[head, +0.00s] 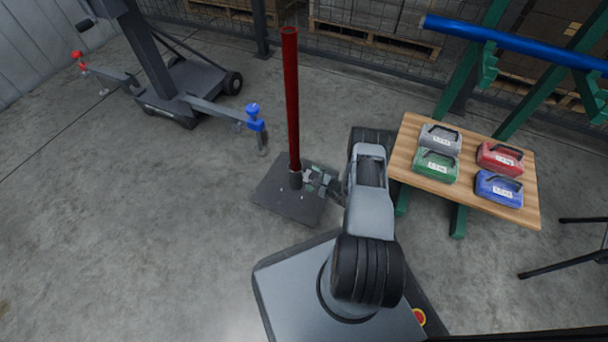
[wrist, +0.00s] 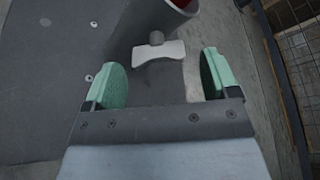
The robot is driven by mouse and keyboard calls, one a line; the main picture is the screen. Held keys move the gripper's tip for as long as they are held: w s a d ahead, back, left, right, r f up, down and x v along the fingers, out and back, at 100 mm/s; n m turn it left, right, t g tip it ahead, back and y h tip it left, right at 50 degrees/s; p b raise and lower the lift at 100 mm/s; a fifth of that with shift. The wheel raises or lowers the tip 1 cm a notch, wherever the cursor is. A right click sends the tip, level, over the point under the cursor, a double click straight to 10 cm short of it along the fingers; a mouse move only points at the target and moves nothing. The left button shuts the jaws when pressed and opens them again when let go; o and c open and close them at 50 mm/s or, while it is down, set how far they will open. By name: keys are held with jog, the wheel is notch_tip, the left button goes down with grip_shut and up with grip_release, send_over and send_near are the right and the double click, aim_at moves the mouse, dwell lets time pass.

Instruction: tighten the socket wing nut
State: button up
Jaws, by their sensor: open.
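The wing nut (wrist: 158,51) is a pale two-winged piece on the side of the socket at the foot of a red pole. In the wrist view it lies just beyond and between my gripper's two green finger pads, apart from both. My gripper (wrist: 160,78) is open and empty. In the head view my gripper (head: 318,181) is low beside the dark socket (head: 295,180), on its right. The red pole (head: 291,100) stands nearly upright in the socket. The wing nut is too small to make out clearly in the head view.
The socket stands on a dark base plate (head: 272,197) on the concrete floor. A wooden table (head: 412,180) with several coloured weights is to the right of my arm. A wheeled stand (head: 190,88) with blue and red knobs is at back left. Floor at left is clear.

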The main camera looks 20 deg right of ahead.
jog(key=shift+x, duration=0.95)
jog(key=shift+a, duration=0.1)
jog(key=shift+c, duration=0.2)
jog(key=c, duration=0.9)
